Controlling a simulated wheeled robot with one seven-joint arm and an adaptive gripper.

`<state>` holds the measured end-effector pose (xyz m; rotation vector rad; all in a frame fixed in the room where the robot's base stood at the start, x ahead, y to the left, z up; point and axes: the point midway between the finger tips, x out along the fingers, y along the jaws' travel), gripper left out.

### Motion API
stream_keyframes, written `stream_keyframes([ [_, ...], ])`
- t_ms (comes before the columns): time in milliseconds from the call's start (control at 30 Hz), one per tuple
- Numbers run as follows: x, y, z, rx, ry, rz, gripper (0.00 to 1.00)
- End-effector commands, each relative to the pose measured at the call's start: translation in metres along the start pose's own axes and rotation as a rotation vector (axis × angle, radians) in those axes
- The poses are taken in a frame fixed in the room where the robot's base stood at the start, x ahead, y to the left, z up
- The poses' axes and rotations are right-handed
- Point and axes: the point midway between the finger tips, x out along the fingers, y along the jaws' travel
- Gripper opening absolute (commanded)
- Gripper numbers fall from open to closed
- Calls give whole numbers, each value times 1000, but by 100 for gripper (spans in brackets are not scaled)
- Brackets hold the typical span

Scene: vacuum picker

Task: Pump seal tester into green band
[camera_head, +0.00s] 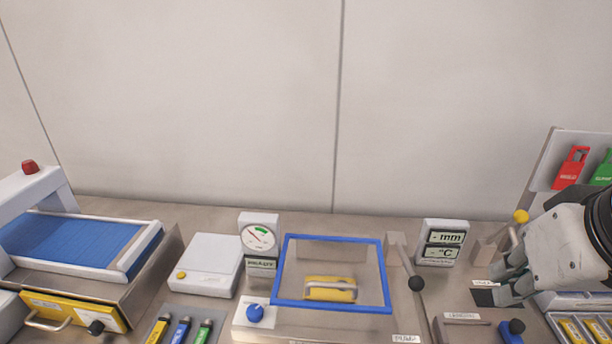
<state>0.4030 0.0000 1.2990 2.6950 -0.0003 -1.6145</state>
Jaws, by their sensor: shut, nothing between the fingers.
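The seal tester has a blue-framed clear lid (376,268) at the middle of the bench, with a yellow handled item (330,289) seen through it. A dial gauge (259,238) with a green band stands to its left; its needle appears to lie left of the green, though it is small. A sign below the dial is hard to read. A lever with a black knob (416,283) is at the tester's right. A blue knob (255,312) sits front left. My gripper (502,286) is at the right, shut and empty, apart from the tester, near a yellow-knobbed lever (520,216).
A white scale (210,265) is left of the gauge. A blue conveyor (75,243) with a red button is far left. A display (442,243) reading mm and °C stands right of the lever. Red and green tags (572,168) hang at right. Colored markers (181,331) lie in front.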

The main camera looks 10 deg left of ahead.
Motion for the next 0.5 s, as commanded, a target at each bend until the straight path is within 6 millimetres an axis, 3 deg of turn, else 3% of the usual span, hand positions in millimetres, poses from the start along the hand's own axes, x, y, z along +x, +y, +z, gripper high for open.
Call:
stream_keyframes([
  [267, 7, 0, -10, 0, -17, -2, 0],
  [500, 44, -2, -57, 0, -104, -5, 0],
])
